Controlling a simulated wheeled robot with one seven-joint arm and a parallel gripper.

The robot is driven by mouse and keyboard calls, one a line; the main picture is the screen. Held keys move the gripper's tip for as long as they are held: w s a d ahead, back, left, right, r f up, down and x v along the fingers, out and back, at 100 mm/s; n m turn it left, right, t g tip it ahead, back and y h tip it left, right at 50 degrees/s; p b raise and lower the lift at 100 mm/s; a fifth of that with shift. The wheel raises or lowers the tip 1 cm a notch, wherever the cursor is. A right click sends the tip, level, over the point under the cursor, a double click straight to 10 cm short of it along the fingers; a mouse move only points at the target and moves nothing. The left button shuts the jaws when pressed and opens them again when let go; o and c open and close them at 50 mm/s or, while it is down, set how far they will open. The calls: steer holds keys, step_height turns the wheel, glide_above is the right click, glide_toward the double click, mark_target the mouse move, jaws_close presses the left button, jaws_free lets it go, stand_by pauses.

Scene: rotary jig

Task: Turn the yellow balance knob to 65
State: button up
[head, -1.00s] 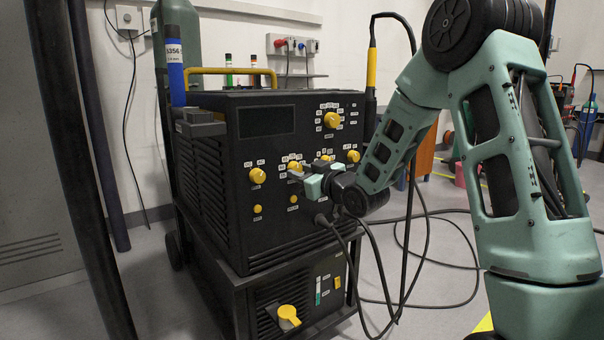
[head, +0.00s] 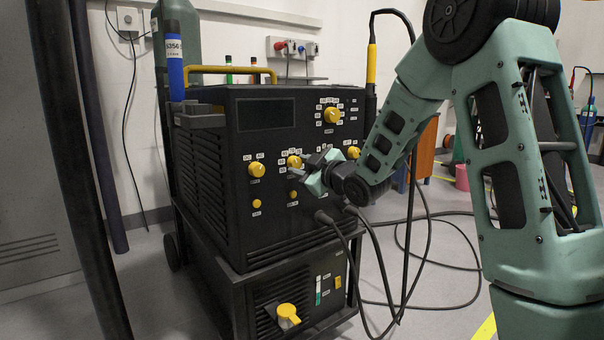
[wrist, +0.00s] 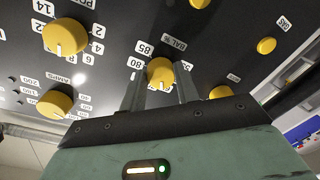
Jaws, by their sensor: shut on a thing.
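The yellow balance knob (wrist: 160,72) sits on the black front panel under the "BAL %" lettering in the wrist view. My gripper (wrist: 160,86) has one finger on each side of it and is shut on it. A short pale mark shows on the knob's lower part. Labels 85 and 80 stand at its upper left; the fingers hide part of the scale, and I cannot read the setting. In the head view the knob (head: 294,161) shows just beyond my gripper (head: 301,166), which reaches in from the right.
Other yellow knobs sit close by on the panel: one to the left (head: 257,170), one above right (head: 332,116) and one to the right (head: 353,152). Cables (head: 385,270) hang from the panel's lower front. A lower unit has a yellow handle (head: 288,314).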

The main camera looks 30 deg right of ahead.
steer(key=shift+n+b, duration=0.75)
steer(key=shift+n, duration=0.45)
steer(key=o, duration=1)
steer(key=shift+s+d+r+b, duration=0.15)
steer(key=shift+s+b, duration=0.6)
steer(key=shift+s, duration=2.15)
steer(key=shift+s+d+r+b, duration=0.1)
steer(key=shift+s+d+b, duration=0.4)
steer(key=shift+s, duration=2.4)
steer(key=shift+s+r+b, duration=0.1)
steer(key=shift+s+b, duration=0.85)
steer(key=shift+s, duration=1.95)
